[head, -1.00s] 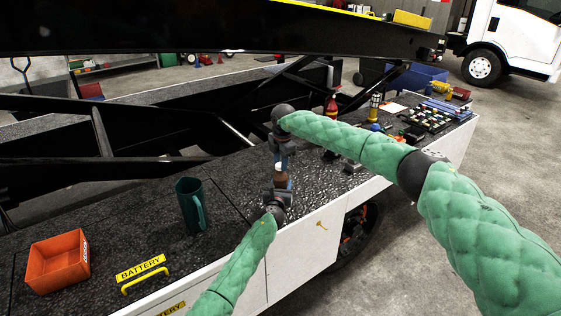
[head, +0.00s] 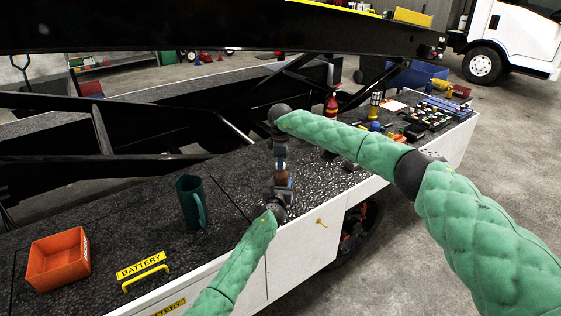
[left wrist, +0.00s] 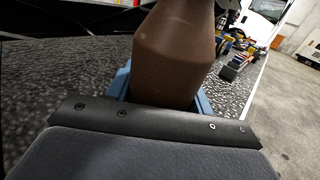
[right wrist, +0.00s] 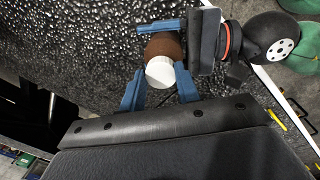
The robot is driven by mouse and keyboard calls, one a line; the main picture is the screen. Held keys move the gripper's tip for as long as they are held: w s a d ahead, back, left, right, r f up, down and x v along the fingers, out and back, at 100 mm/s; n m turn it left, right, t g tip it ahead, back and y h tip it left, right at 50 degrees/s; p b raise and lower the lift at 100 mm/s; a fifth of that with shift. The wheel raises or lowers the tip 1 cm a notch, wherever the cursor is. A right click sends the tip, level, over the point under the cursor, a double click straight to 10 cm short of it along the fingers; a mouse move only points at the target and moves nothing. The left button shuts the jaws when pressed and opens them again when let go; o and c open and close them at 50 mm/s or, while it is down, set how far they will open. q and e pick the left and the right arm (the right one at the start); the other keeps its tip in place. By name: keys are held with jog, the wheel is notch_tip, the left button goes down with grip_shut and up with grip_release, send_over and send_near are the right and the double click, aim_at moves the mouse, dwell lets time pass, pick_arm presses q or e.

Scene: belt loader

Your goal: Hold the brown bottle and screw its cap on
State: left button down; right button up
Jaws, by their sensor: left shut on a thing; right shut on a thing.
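The brown bottle (head: 282,176) stands upright in my left gripper (head: 282,184), which is shut on it. In the left wrist view the bottle's brown body (left wrist: 178,55) fills the space between the blue fingers. My right gripper (head: 281,161) is directly above, pointing down, shut on the white cap. In the right wrist view the white cap (right wrist: 160,73) sits between the blue fingertips, in line with the bottle's brown shoulder (right wrist: 164,46). The cap is at the bottle's mouth; I cannot tell how far the threads engage.
A dark green mug (head: 190,203) and an orange bin (head: 57,259) stand on the dark speckled deck to the left. A red bottle (head: 331,106) and several small parts lie to the right. Black loader beams (head: 200,35) cross behind and overhead.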

jog(key=m, duration=0.3)
jog(key=shift+m, duration=0.3)
jog(key=m, duration=0.3)
jog(key=shift+a+r, duration=0.2)
jog(key=shift+a, duration=0.2)
jog(key=shift+d+f+m+h, duration=0.1)
jog(key=shift+d+m+h, duration=0.15)
jog(key=shift+m, duration=0.65)
jog(key=shift+f, duration=0.1)
jog(key=o, duration=0.9)
jog(key=shift+d, duration=0.2)
jog(key=shift+o, duration=0.2)
jog(key=shift+r, duration=2.25)
